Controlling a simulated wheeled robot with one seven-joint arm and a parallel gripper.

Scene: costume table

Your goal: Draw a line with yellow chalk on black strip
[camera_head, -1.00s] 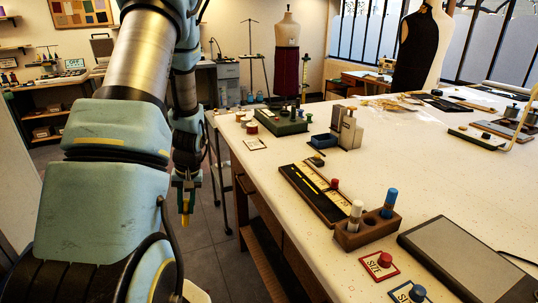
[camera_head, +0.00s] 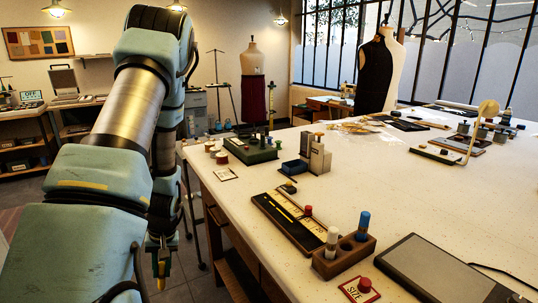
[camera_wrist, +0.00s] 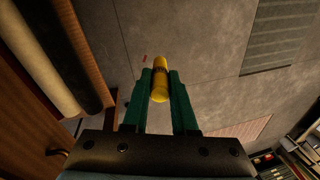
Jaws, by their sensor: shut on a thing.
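My gripper (camera_head: 159,247) hangs over the floor, left of the table's front edge. It is shut on a yellow chalk (camera_wrist: 160,80), which shows between the green fingers in the wrist view. In the head view the chalk (camera_head: 160,283) points down. The black strip (camera_head: 271,211) lies in a dark wooden tray on the table, beside a pale yellow ruler, right of my gripper and apart from it. A thin yellowish line shows along the tray; I cannot tell whether it is a chalk mark. A red knob sits on the ruler's side.
A wooden holder (camera_head: 343,258) with a white and a blue stick stands near the tray. A green box (camera_head: 250,149) and a metal device (camera_head: 316,156) stand behind. The table edge lies between gripper and strip.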

